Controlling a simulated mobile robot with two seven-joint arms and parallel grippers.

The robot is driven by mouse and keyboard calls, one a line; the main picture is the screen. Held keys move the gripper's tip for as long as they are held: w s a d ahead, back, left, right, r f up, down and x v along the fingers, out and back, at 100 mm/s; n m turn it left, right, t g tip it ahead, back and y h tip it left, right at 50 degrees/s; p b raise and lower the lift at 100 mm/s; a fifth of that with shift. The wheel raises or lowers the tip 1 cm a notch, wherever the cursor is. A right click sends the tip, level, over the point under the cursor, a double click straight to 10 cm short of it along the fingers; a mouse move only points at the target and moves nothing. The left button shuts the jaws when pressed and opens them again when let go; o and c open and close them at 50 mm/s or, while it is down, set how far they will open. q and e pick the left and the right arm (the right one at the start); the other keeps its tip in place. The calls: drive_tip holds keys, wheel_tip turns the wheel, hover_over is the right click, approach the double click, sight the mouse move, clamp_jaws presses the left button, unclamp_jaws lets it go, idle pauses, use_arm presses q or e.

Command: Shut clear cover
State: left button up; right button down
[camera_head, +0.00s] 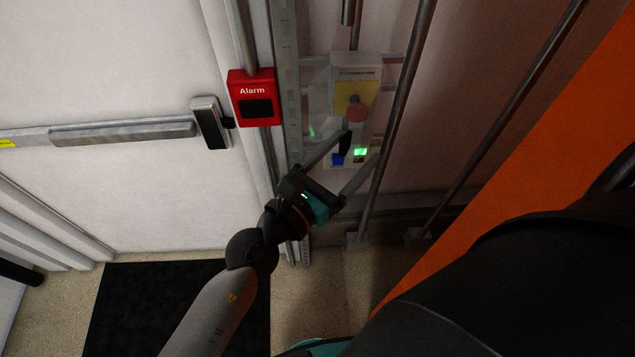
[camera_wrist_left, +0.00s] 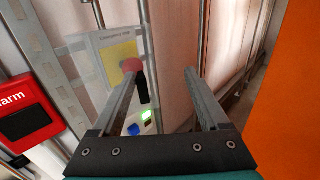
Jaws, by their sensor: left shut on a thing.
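The emergency stop box (camera_head: 355,85), with a yellow plate and a red button (camera_head: 356,110), is on the wall right of centre. A faint see-through pane, the clear cover (camera_head: 317,112), stands at its left side, swung out from it; its edges are hard to make out. A black handle (camera_head: 345,143) shows below the box, and also in the left wrist view (camera_wrist_left: 143,88). The exact contact is unclear. My right gripper is not in view.
A lit green switch (camera_head: 361,152) and a blue one (camera_head: 338,160) sit below the box. A red alarm box (camera_head: 254,97) is to the left, beside a door with a push bar (camera_head: 122,131). Upright metal pipes (camera_head: 402,105) stand close on the right. An orange surface (camera_head: 520,165) lies farther right.

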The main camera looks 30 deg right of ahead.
use_arm(q)
drive_tip(key=b+v, duration=0.1)
drive_tip(key=v, duration=0.7)
drive_tip(key=shift+s+a, duration=0.2)
drive_tip(key=shift+s, duration=0.25)
